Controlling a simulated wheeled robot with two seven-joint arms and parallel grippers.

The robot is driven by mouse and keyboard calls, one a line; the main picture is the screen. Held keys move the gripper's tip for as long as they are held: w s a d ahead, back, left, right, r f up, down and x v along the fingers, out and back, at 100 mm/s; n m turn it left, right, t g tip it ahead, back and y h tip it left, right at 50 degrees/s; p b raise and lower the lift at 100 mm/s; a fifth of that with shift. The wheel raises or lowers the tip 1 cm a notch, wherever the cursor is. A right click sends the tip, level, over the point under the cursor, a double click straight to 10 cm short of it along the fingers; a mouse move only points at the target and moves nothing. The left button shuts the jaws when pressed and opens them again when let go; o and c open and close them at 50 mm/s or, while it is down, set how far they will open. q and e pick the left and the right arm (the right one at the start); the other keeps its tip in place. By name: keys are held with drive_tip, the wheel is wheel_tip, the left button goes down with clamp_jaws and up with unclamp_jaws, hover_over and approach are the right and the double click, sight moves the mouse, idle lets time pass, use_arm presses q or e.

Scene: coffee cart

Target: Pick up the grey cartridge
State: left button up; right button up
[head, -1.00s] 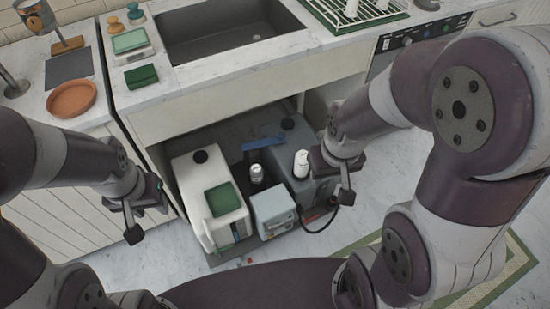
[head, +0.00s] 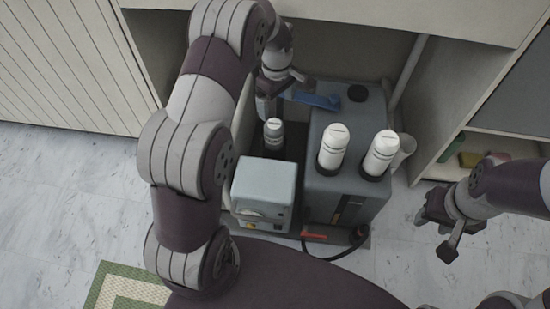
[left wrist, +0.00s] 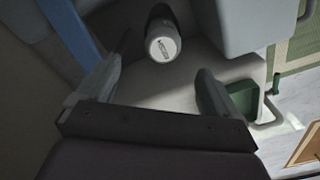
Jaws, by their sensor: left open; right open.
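The grey cartridge (head: 273,137) stands upright behind a small light-grey box in the open cabinet. In the left wrist view a pale round cap with a printed label (left wrist: 164,47), seen end-on, appears to be its top. My left gripper (head: 282,88) is just behind and above it, partly hidden by its own wrist. In the left wrist view my left gripper (left wrist: 166,62) is open, with the cap ahead between its fingers; I see no grip on it. My right gripper (head: 448,224) is open and empty at the right, above the floor.
Two white cartridges (head: 333,148) (head: 380,154) stand on the dark grey tank (head: 345,190) to the right. The light-grey box (head: 264,186) stands in front. A blue strip (head: 315,98) lies behind, near my left gripper. Cabinet walls enclose both sides.

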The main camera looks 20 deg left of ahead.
sight(274, 131)
use_arm(q)
drive_tip(key=shift+w+f, duration=0.15)
drive_tip(key=shift+f, duration=0.65)
drive_tip(key=f+b, duration=0.3)
drive_tip(key=f, duration=0.1)
drive_tip(key=f+b, duration=0.3)
drive_tip(key=f, duration=0.1)
drive_tip(key=f+b, duration=0.3)
drive_tip(key=f, duration=0.1)
drive_tip(key=shift+s+a, duration=0.25)
drive_tip(key=shift+s, duration=0.15)
drive_tip(key=shift+r, duration=0.2)
drive_tip(key=shift+c, duration=0.5)
drive_tip(key=c, duration=1.2)
use_arm(e)
wheel_tip(274, 131, down, 9)
drive_tip(key=shift+f, duration=0.2)
